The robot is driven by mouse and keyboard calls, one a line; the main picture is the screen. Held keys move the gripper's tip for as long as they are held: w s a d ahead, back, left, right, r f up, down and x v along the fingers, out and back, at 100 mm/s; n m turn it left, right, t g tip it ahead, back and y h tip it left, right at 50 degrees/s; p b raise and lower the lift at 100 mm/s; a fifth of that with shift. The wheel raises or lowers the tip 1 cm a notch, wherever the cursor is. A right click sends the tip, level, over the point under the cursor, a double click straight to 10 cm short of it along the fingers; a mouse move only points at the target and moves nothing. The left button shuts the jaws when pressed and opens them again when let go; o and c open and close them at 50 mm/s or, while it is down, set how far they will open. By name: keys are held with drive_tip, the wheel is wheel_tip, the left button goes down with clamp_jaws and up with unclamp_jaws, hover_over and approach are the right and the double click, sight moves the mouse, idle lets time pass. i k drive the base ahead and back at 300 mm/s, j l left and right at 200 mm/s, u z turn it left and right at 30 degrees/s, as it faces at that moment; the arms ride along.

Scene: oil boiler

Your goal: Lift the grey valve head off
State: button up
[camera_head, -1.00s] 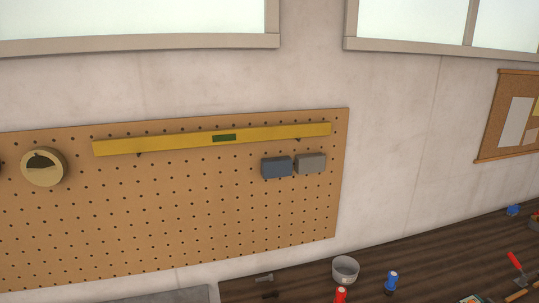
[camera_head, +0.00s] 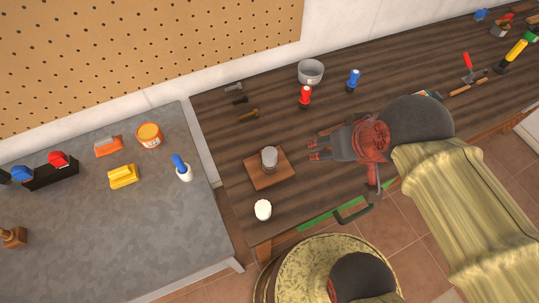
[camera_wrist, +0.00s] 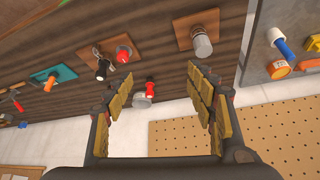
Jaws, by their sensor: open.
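The grey valve head (camera_head: 269,154) looks like a short grey cylinder standing upright on a square wooden board (camera_head: 257,177) on the dark bench. It also shows in the wrist view (camera_wrist: 202,42), above the right finger, on its brown board (camera_wrist: 184,35). My gripper (camera_head: 314,146) is open and empty, to the right of the valve head and apart from it in the head view. In the wrist view the spread fingers (camera_wrist: 160,84) have nothing between them. The lower end of the valve head, where it meets the board, is unclear.
A white-topped jar (camera_head: 263,210) stands near the bench's front edge. Red (camera_head: 305,97) and blue (camera_head: 353,80) bottles and a grey bowl (camera_head: 311,72) stand behind my gripper. Bolts (camera_head: 247,114) lie behind the board. A grey table (camera_head: 85,225) holding several items adjoins at left.

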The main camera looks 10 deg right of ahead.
sight(270, 154)
drive_tip(key=u, duration=0.7)
drive_tip(key=k+l+u, duration=0.65)
drive_tip(key=k+u, duration=0.3)
drive_tip(key=i, duration=0.05)
